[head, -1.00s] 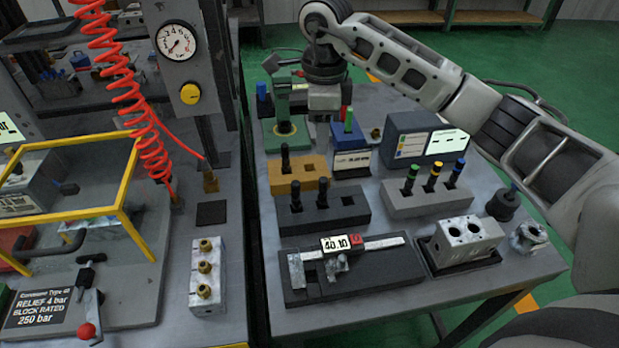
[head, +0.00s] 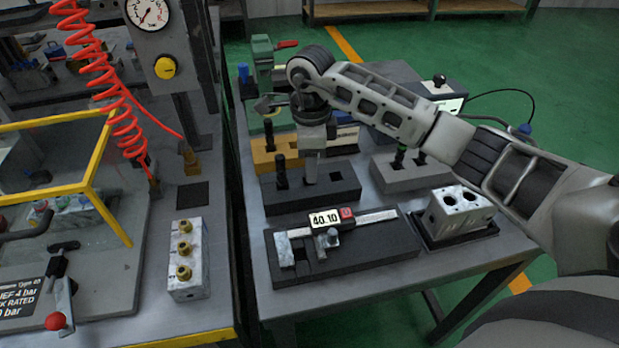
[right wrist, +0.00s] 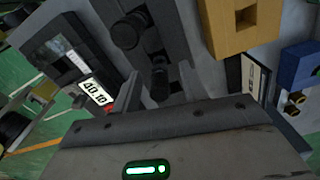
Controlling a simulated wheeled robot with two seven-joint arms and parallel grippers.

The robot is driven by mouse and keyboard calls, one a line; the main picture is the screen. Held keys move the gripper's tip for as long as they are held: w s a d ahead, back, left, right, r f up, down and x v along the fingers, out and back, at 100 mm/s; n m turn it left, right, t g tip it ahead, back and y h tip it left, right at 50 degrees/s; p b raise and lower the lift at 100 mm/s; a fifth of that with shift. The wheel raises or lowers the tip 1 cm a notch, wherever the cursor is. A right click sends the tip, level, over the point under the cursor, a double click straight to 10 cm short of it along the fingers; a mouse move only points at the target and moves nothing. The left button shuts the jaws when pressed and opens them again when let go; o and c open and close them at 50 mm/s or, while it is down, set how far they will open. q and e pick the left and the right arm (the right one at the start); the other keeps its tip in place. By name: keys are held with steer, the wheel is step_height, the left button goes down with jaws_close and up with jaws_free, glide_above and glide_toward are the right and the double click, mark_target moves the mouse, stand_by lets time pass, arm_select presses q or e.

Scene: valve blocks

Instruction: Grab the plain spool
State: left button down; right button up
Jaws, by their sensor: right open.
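A dark block (head: 342,187) stands on the right-hand bench, with plain black spools upright in it. One spool (head: 282,172) shows at its left side in the head view. My right gripper (head: 311,178) points down over the middle of this block and hides the other spool there. In the right wrist view, the dark block (right wrist: 150,38) runs up from the gripper. One black spool (right wrist: 125,33) stands farther off, and the other spool (right wrist: 158,76) is between the open fingers (right wrist: 161,88). I cannot tell whether they touch it. My left gripper is not in view.
An orange block (head: 263,147) stands behind, and a grey block (head: 388,180) with a green-banded spool is to the right. A caliper (head: 370,217) in a dark holder lies in front. A silver valve block (head: 460,210) stands at front right.

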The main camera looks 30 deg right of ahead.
steer(key=shift+f, duration=0.9)
steer(key=shift+r, duration=0.1)
jaws_close()
steer(key=shift+r, duration=0.1)
